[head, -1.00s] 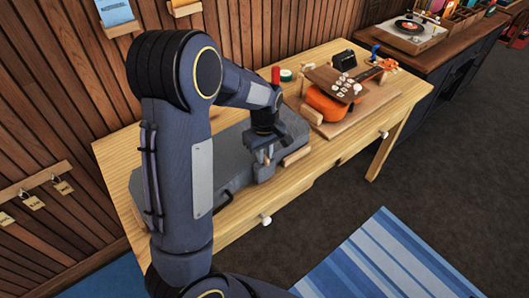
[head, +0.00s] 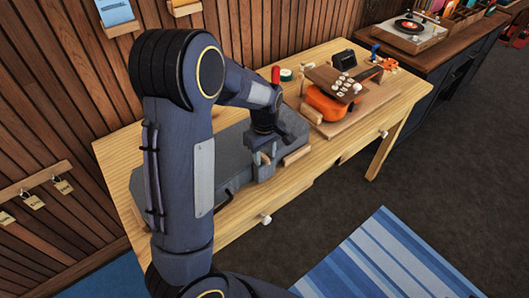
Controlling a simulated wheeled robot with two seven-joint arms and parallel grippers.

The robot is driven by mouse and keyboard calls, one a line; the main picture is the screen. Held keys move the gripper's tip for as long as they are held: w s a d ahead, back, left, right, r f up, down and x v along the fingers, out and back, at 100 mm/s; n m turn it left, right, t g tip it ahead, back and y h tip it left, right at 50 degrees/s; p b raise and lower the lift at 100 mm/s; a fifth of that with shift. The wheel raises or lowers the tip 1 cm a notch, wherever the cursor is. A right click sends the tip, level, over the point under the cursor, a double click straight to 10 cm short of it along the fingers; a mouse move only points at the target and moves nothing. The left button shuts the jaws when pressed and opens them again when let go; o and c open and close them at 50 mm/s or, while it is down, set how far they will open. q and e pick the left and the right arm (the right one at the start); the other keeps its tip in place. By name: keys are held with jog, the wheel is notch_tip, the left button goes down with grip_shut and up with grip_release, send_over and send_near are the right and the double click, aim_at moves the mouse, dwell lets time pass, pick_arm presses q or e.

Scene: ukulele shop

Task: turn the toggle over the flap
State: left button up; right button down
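A long dark grey case (head: 232,150) lies on the wooden table, partly hidden behind my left arm. My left gripper (head: 265,158) points down at the near front side of the case, towards its right end. A small pale piece shows between the fingers; it is too small to tell whether it is the toggle or part of the gripper. I cannot make out the flap, or whether the fingers touch anything. My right gripper is out of view.
An orange ukulele (head: 325,104) lies on a wooden board (head: 357,117) right of the case, under a brown panel with pale knobs (head: 335,82). A green tape roll (head: 286,75) stands behind. The table's front right strip is clear.

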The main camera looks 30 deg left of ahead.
aim_at(264, 157)
pick_arm(q)
notch_tip(264, 157, up, 8)
jog(key=shift+f, duration=0.25)
jog(key=shift+r, duration=0.15)
dwell(0.6)
jog(key=shift+s+r, duration=0.2)
jog(key=shift+s, duration=0.05)
jog(key=s+d+r+m+t+h, duration=0.1)
jog(key=s+d+m+t, duration=0.1)
jog(key=s+m, duration=0.2)
jog(key=s+d+r+m+t+h, duration=0.1)
jog(key=s+d+r+m, duration=0.1)
jog(key=s, duration=0.8)
jog(key=s+d+r+m+t+h, duration=0.1)
jog(key=s+d+m+t, duration=0.1)
jog(key=s+m, duration=0.3)
jog(key=s+d, duration=0.1)
jog(key=s, duration=0.2)
jog(key=shift+d+r+m+t+h, duration=0.25)
jog(key=shift+d+m+t+h, duration=0.05)
jog(key=shift+d+m+h, duration=0.1)
